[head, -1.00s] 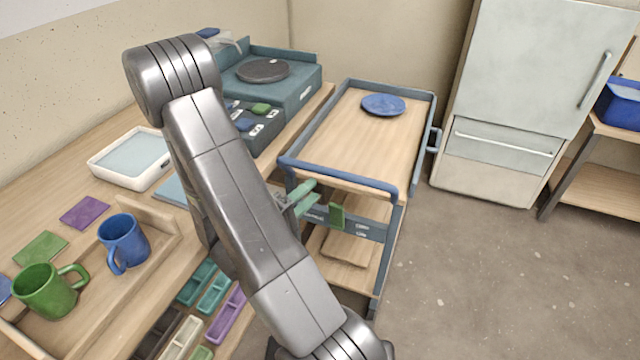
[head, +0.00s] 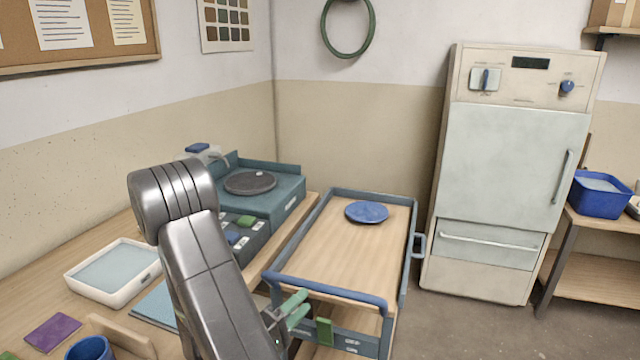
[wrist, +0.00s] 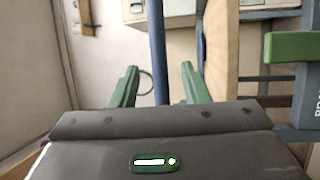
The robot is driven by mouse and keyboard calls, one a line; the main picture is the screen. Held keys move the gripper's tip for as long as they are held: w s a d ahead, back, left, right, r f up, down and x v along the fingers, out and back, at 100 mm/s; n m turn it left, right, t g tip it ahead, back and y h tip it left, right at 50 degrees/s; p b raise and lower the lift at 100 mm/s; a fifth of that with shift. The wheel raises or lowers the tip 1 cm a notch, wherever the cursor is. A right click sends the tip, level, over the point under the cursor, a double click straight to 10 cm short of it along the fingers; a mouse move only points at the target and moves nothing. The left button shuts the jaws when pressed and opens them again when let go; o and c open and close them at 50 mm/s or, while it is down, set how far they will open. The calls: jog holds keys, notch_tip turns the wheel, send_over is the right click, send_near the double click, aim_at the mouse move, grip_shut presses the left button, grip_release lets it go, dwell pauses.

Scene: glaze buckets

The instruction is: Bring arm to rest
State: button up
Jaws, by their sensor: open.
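My gripper (head: 297,311) has green fingers and shows in the head view at the near end of the cart, partly behind my arm. The wooden-topped cart (head: 345,243) with a blue handle rail stands just beyond the gripper. I cannot tell whether the gripper touches the cart.
A blue plate (head: 366,212) lies on the cart. The bench holds a white tray (head: 113,272), a purple tile (head: 53,333), a blue mug (head: 90,348) and a teal wheel unit (head: 283,203). A kiln-like cabinet (head: 510,170) stands behind. Floor right of the cart (head: 455,325) is clear.

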aim_at(315, 290)
jog(key=x, duration=0.8)
jog(key=shift+w+r, duration=0.1)
jog(key=shift+w, duration=0.05)
